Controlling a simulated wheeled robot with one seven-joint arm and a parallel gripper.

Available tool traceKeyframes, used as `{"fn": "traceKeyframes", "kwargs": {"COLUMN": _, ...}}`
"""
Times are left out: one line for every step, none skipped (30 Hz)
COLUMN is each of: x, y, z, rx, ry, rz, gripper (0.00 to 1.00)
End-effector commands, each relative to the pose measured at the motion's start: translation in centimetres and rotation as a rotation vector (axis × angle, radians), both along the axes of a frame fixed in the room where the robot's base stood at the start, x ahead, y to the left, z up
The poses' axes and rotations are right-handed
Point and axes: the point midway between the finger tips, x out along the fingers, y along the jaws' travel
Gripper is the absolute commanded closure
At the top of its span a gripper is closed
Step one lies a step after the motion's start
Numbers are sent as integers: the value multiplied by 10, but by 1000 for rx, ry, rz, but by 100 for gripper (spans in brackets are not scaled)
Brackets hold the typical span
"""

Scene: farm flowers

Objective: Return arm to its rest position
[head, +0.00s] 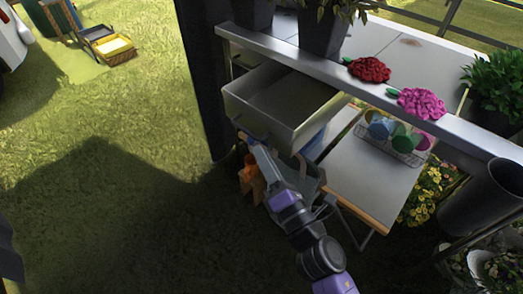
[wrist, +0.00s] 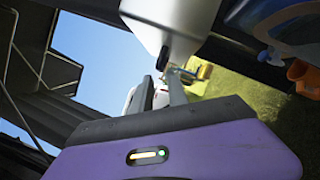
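My arm reaches up from the bottom of the head view, and my gripper (head: 249,143) is at the front of an open white drawer (head: 285,125). In the wrist view my gripper (wrist: 160,84) has two grey fingers with a gap between them, so it looks open and empty. The white drawer (wrist: 175,15) and its dark handle (wrist: 163,57) lie just beyond the fingertips. I cannot tell whether the fingers touch the handle.
A shelf counter (head: 440,122) with a red flower (head: 369,70), a pink flower (head: 421,103) and potted plants runs above the drawer. A small table (head: 368,180) and a wire rack of colourful cups (head: 397,137) stand to the right. Grass (head: 110,200) at left is clear.

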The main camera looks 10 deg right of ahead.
Motion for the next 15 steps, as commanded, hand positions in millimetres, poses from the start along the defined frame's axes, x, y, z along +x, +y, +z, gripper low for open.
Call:
{"fn": "traceKeyframes", "kwargs": {"x": 0, "y": 0, "z": 0, "rx": 0, "ry": 0, "rz": 0, "gripper": 80}}
{"fn": "traceKeyframes", "kwargs": {"x": 0, "y": 0, "z": 0, "rx": 0, "ry": 0, "rz": 0, "gripper": 80}}
{"fn": "traceKeyframes", "kwargs": {"x": 0, "y": 0, "z": 0, "rx": 0, "ry": 0, "rz": 0, "gripper": 80}}
{"fn": "traceKeyframes", "kwargs": {"x": 0, "y": 0, "z": 0, "rx": 0, "ry": 0, "rz": 0, "gripper": 80}}
{"fn": "traceKeyframes", "kwargs": {"x": 0, "y": 0, "z": 0, "rx": 0, "ry": 0, "rz": 0, "gripper": 80}}
{"fn": "traceKeyframes", "kwargs": {"x": 0, "y": 0, "z": 0, "rx": 2, "ry": 1, "rz": 0, "gripper": 80}}
{"fn": "traceKeyframes", "kwargs": {"x": 0, "y": 0, "z": 0, "rx": 6, "ry": 2, "rz": 1, "gripper": 80}}
{"fn": "traceKeyframes", "kwargs": {"x": 0, "y": 0, "z": 0, "rx": 13, "ry": 4, "rz": 3, "gripper": 80}}
{"fn": "traceKeyframes", "kwargs": {"x": 0, "y": 0, "z": 0, "rx": 28, "ry": 8, "rz": 6, "gripper": 80}}
{"fn": "traceKeyframes", "kwargs": {"x": 0, "y": 0, "z": 0, "rx": 46, "ry": 13, "rz": 10, "gripper": 80}}
{"fn": "traceKeyframes", "kwargs": {"x": 0, "y": 0, "z": 0, "rx": 70, "ry": 19, "rz": 15, "gripper": 80}}
{"fn": "traceKeyframes", "kwargs": {"x": 0, "y": 0, "z": 2, "rx": 115, "ry": 28, "rz": 25, "gripper": 80}}
{"fn": "traceKeyframes", "kwargs": {"x": 0, "y": 0, "z": 5, "rx": 155, "ry": 32, "rz": 34, "gripper": 80}}
{"fn": "traceKeyframes", "kwargs": {"x": -1, "y": 0, "z": 10, "rx": 200, "ry": 35, "rz": 44, "gripper": 80}}
{"fn": "traceKeyframes", "kwargs": {"x": -3, "y": 0, "z": 18, "rx": 267, "ry": 39, "rz": 61, "gripper": 80}}
